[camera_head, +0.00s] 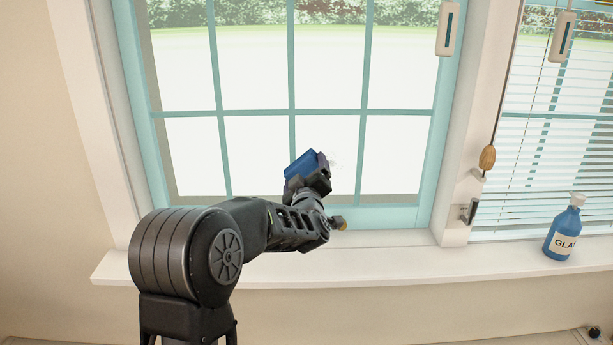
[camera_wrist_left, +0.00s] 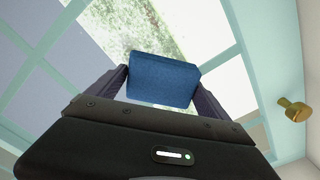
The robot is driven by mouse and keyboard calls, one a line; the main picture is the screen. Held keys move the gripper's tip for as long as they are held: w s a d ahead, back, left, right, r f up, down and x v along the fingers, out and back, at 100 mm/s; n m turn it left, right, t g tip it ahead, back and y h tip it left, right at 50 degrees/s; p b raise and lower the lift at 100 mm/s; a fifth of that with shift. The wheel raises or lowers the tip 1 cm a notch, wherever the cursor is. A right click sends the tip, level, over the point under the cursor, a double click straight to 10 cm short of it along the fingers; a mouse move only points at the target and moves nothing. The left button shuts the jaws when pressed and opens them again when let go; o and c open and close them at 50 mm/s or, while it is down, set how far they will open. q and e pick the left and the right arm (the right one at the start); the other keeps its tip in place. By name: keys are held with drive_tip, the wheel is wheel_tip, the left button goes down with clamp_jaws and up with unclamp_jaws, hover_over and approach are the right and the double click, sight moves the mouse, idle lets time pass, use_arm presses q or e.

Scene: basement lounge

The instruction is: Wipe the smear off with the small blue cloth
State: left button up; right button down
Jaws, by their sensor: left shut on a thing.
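The small blue cloth (camera_head: 299,164) is a folded blue pad in front of the window's lower panes. My left gripper (camera_head: 312,172) is shut on it. In the left wrist view the cloth (camera_wrist_left: 162,80) sits between the two fingers of the gripper (camera_wrist_left: 160,92). A faint greyish smear (camera_head: 335,161) seems to show on the glass just right of the cloth; its extent is hard to make out. I cannot tell whether the cloth touches the glass. My right gripper is not in view.
The window has teal bars (camera_head: 291,110) and a white sill (camera_head: 390,264). A brass knob (camera_head: 340,223) sticks out low on the frame. A blue glass-cleaner bottle (camera_head: 564,230) stands on the sill at right. A cord with a wooden pull (camera_head: 487,157) hangs between the windows.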

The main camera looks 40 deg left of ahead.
sight(335, 166)
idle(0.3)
use_arm(q)
drive_tip(key=shift+w+d, duration=0.1)
drive_tip(key=shift+w+d+r+p, duration=0.15)
drive_tip(key=shift+w+d+p, duration=0.25)
drive_tip(key=shift+w+d, duration=0.9)
drive_tip(key=shift+s+d, duration=0.15)
drive_tip(key=shift+w+d, duration=0.3)
drive_tip(key=shift+d, duration=0.05)
drive_tip(key=shift+w+d+p, duration=0.45)
drive_tip(key=shift+w+d, duration=0.4)
drive_tip(key=shift+d, duration=0.3)
